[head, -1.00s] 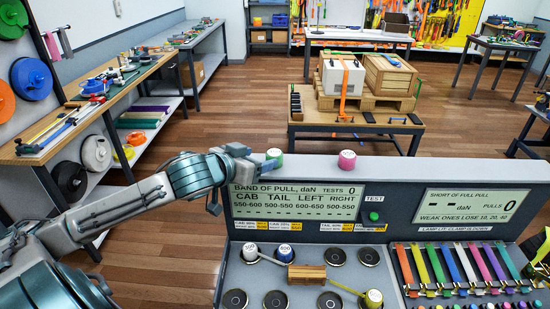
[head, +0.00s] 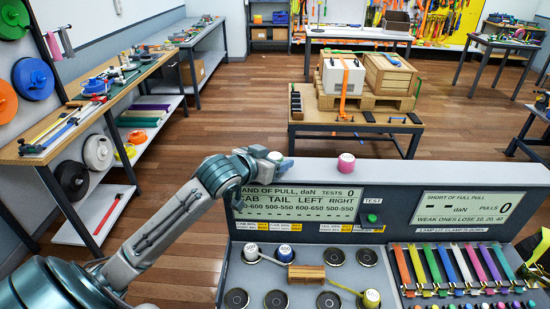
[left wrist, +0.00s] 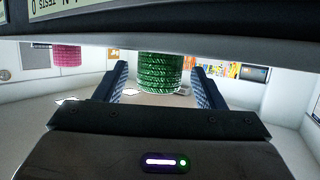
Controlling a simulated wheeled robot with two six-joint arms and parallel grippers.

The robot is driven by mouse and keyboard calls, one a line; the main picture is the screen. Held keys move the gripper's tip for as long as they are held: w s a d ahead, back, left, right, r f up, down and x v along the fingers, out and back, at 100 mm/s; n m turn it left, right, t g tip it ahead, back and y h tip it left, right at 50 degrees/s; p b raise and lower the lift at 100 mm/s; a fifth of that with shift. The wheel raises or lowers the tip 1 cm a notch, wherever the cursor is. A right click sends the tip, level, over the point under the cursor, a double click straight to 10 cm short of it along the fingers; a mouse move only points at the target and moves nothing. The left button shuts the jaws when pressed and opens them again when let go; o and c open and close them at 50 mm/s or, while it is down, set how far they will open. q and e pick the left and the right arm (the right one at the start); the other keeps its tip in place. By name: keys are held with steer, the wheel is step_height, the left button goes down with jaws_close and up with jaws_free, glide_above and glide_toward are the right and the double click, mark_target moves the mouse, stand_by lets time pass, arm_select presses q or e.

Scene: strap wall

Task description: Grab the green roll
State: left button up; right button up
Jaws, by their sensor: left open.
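The green roll (head: 275,157) stands on top of the console's raised back panel, mostly hidden behind my left gripper in the head view. In the left wrist view the green roll (left wrist: 160,72) sits between the two open fingers, towards their tips, with a gap visible on each side. My left gripper (head: 270,158) is open around the roll; it also shows in the left wrist view (left wrist: 160,88). A pink roll (head: 346,161) stands on the same ledge to the right, and it shows at the left in the wrist view (left wrist: 66,56).
The console's display panel (head: 400,209) stands below the ledge. Its deck holds several round weights, a small wooden block (head: 306,274) and a row of coloured straps (head: 450,265). A wooden table with boxes (head: 350,127) stands beyond. The ledge right of the pink roll is clear.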

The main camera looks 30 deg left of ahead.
arm_select(q)
steer(key=shift+p+x, duration=0.3)
steer(key=shift+x, duration=1)
steer(key=c, duration=1.1)
steer(key=shift+r, duration=0.15)
